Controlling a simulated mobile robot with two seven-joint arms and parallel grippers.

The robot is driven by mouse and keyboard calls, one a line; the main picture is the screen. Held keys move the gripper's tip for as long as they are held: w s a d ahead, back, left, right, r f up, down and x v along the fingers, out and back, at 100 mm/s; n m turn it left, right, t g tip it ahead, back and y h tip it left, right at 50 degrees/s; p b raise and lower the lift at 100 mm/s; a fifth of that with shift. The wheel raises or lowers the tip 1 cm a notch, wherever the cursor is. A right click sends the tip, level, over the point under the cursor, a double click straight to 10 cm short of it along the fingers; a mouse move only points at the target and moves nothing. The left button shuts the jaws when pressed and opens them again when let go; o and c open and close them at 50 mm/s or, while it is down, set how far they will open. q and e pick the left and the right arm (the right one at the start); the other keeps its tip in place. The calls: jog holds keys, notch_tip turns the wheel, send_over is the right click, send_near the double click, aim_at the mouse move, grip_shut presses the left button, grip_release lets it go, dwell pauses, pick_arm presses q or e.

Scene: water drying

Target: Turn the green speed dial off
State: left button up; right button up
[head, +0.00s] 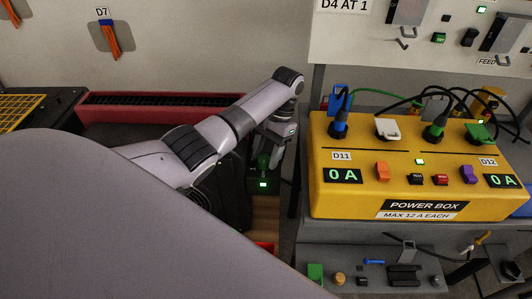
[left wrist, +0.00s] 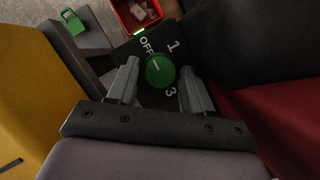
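The green speed dial (left wrist: 160,72) sits on a dark panel (left wrist: 152,97) marked OFF, 1 and 3 in the left wrist view. A pale line on the dial lies on the side toward OFF. My left gripper (left wrist: 160,70) is open, with one finger on each side of the dial and a small gap to each. In the head view the dial (head: 263,160) shows partly below my left gripper (head: 268,147), above a lit green lamp (head: 263,184). My right gripper is not in view.
A yellow power box (head: 410,190) with plugged cables and two 0 A displays stands on a grey bench close to the right of my left arm. A red bin (left wrist: 140,14) shows beyond the dial panel. A long red trough (head: 150,112) lies behind.

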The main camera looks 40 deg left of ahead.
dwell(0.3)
pick_arm(q)
jog(key=shift+v, duration=3.55)
jog(key=shift+s+d+f, duration=0.1)
